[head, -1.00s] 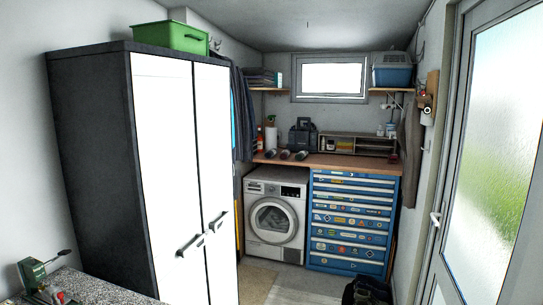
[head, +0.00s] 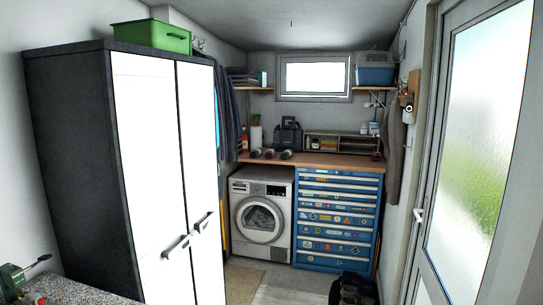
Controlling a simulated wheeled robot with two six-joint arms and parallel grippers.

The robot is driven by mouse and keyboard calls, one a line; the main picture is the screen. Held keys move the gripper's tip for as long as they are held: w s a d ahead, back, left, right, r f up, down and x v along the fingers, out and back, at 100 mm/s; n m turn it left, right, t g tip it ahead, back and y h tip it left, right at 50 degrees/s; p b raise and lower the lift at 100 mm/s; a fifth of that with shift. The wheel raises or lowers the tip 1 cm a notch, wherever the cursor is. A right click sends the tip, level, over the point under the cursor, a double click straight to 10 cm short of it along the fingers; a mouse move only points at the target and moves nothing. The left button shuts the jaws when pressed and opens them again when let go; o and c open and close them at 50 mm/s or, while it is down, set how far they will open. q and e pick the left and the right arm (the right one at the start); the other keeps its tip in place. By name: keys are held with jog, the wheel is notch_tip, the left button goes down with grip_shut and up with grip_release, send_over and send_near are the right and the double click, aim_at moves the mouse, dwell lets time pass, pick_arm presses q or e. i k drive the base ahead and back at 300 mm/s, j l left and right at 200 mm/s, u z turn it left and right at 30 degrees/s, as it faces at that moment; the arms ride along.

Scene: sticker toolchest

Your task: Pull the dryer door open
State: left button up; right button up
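The dryer (head: 260,213) is a white front-loading machine at the far end of the room, under the wooden worktop. Its round door (head: 258,219) has a grey rim and dark glass and looks closed. Cloth seems to show behind the glass. Neither of my grippers is in the head view.
A blue sticker-covered tool chest (head: 337,220) stands right of the dryer. A tall white-fronted cabinet (head: 160,170) flanks the left side. Dark shoes or a bag (head: 354,288) lie on the floor at right. A beige mat (head: 243,283) lies before the dryer. A glazed door (head: 470,150) is at right.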

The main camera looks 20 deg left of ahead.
aim_at(259, 236)
jog(key=i+u, duration=0.15)
jog(key=u, duration=0.35)
jog(key=i, duration=5.15)
jog(key=i+u, duration=0.25)
jog(key=l+u, duration=0.1)
jog(key=u, duration=0.2)
jog(key=i, duration=0.05)
